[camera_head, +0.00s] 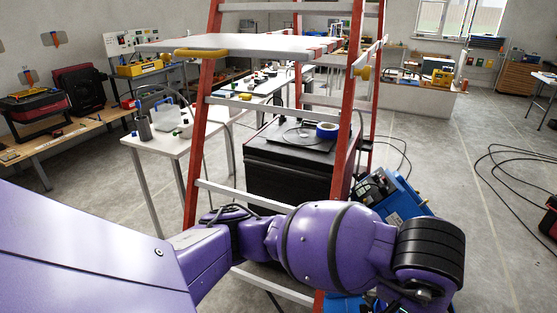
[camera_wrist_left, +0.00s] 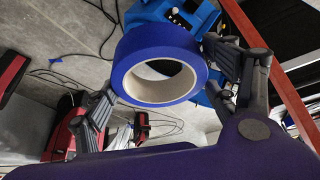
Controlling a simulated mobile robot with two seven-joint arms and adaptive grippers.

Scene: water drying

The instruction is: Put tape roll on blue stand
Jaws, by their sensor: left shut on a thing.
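My left gripper (camera_wrist_left: 162,78) is shut on a blue tape roll (camera_wrist_left: 135,48). The roll has a pale inner core, and a finger is at each side of it. In the head view my purple left arm crosses the lower middle; its fingers and the held roll are hidden there. A blue tape roll (camera_head: 327,130) also shows on top of a black cabinet in the head view. A blue thing (camera_head: 408,203), partly hidden by my arm, stands right of the ladder; I cannot tell if it is the stand. My right gripper is not in view.
A red ladder (camera_head: 202,130) with grey rungs straddles the black cabinet (camera_head: 285,170). A white table (camera_head: 160,143) stands left of it. Black cables (camera_head: 500,190) lie on the floor at the right.

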